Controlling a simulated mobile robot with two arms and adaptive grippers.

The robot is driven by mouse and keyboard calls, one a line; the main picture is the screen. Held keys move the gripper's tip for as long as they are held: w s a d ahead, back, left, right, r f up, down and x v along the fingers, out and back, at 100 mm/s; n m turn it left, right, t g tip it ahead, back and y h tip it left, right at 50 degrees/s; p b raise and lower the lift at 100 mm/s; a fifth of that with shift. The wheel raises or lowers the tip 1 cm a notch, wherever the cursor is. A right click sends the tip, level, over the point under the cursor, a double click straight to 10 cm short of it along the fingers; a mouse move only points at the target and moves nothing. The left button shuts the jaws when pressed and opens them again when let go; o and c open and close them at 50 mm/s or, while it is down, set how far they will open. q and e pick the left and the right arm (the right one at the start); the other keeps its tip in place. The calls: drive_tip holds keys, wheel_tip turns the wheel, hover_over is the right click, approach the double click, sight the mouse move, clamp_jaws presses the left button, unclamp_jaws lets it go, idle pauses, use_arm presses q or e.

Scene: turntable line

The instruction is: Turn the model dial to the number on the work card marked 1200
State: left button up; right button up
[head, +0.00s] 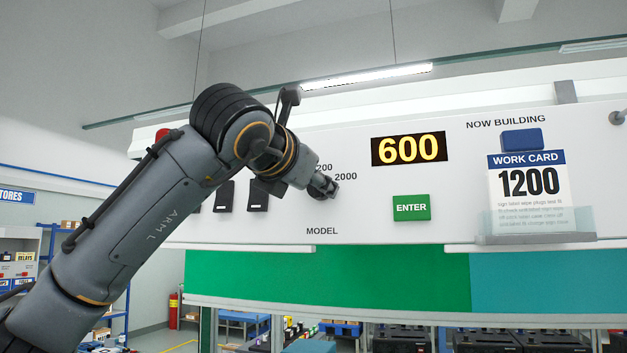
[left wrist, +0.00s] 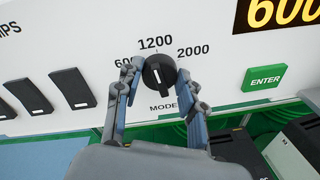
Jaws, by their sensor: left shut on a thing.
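The black model dial (left wrist: 160,75) is a round knob on the white panel, with the numbers 600, 1200 and 2000 around its top. Its white pointer line tilts up and to the left; I cannot tell exactly which number it meets. My left gripper (left wrist: 158,88) is shut on the dial, one finger on each side. In the head view my left gripper (head: 324,187) covers most of the dial. The display (head: 408,149) reads 600 in yellow. The work card (head: 528,184) reads 1200. My right gripper is out of view.
A green ENTER button (head: 411,207) sits right of the dial, below the display. Several black switches (left wrist: 72,87) are left of the dial. A clear holder (head: 530,222) juts out under the work card. A green board (head: 330,274) lies below the panel.

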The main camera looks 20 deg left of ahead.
use_arm(q)
drive_tip(key=shift+m, duration=0.6)
drive_tip(key=o, duration=1.2)
drive_tip(key=s, duration=0.8)
drive_tip(key=s+r, duration=0.1)
drive_tip(key=s, duration=0.3)
drive_tip(key=shift+a, duration=0.4)
